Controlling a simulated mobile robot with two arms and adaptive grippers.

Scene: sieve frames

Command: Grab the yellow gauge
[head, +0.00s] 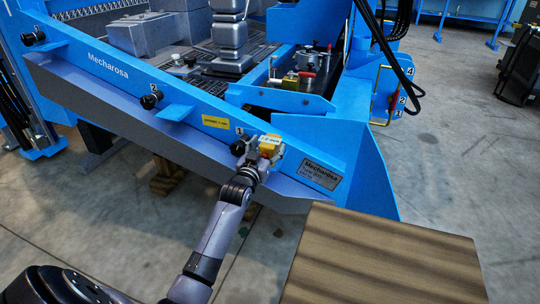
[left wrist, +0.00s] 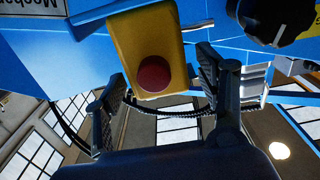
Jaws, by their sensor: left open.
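The yellow gauge (head: 269,141) is at the blue machine's front beam in the head view, right by my left gripper (head: 259,156). In the left wrist view the yellow gauge (left wrist: 147,45) is a yellow block with a dark red round spot. My left gripper (left wrist: 158,78) is open, with one dark finger on each side of the block's lower end. Gaps show between the fingers and the block. How the block is attached to the beam is hidden.
The blue beam (head: 115,84) carries black knobs (head: 151,101); one black knob (left wrist: 275,18) is close to the right finger. A wooden box top (head: 385,262) stands at the lower right. A blue tray (head: 280,101) holds small parts.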

